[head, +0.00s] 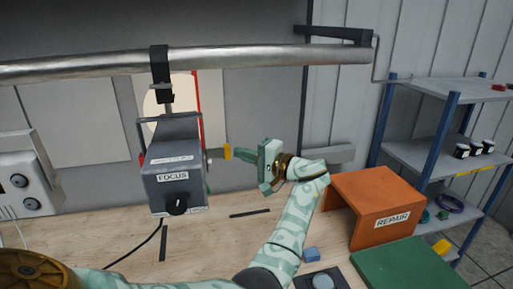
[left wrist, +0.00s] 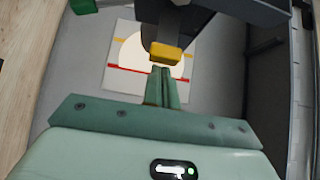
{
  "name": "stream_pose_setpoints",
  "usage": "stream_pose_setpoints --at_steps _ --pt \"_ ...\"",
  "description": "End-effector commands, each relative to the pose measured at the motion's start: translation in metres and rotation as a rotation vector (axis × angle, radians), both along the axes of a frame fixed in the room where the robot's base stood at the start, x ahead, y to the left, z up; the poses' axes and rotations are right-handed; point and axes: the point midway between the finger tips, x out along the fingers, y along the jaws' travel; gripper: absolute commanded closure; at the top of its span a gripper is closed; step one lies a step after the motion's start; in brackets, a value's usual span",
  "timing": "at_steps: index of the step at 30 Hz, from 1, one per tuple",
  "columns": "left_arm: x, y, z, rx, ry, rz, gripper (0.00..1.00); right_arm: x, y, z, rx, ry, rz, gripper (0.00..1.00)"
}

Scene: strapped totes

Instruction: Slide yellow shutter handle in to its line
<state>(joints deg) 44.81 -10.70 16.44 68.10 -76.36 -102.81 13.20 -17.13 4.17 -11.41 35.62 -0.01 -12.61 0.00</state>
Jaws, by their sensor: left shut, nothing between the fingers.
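The yellow shutter handle (head: 227,152) sticks out on the right side of the grey lamp box (head: 173,170) labelled FOCUS. It also shows in the left wrist view (left wrist: 166,52), just beyond my fingertips. My left gripper (head: 239,154) is shut and empty, with its fingers pointing left at the handle. In the left wrist view its fingers (left wrist: 162,86) end just short of the handle or against it; I cannot tell which. A white panel (left wrist: 113,81) behind carries a pale lit disc, a red line (left wrist: 125,70) and a yellow line (left wrist: 122,41). My right gripper is not in view.
The lamp hangs from a metal pipe (head: 250,55) by a black clamp (head: 160,75). A control box (head: 25,180) stands at left. The bench front is mostly clear.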

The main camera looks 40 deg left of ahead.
Motion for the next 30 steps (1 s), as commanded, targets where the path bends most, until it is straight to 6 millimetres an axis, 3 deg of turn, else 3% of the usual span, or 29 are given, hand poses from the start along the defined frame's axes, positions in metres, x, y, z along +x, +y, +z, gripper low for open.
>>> stream_pose_setpoints --at_steps 12,21,30 --pt "-0.004 0.003 -0.001 0.0 0.001 0.0 1.0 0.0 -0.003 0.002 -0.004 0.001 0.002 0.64" --pt "-0.032 0.025 0.001 0.001 0.0 0.0 1.0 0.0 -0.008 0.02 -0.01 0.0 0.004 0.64" --pt "-0.032 0.025 -0.001 0.0 0.001 -0.001 1.0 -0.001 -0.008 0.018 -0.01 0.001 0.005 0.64"
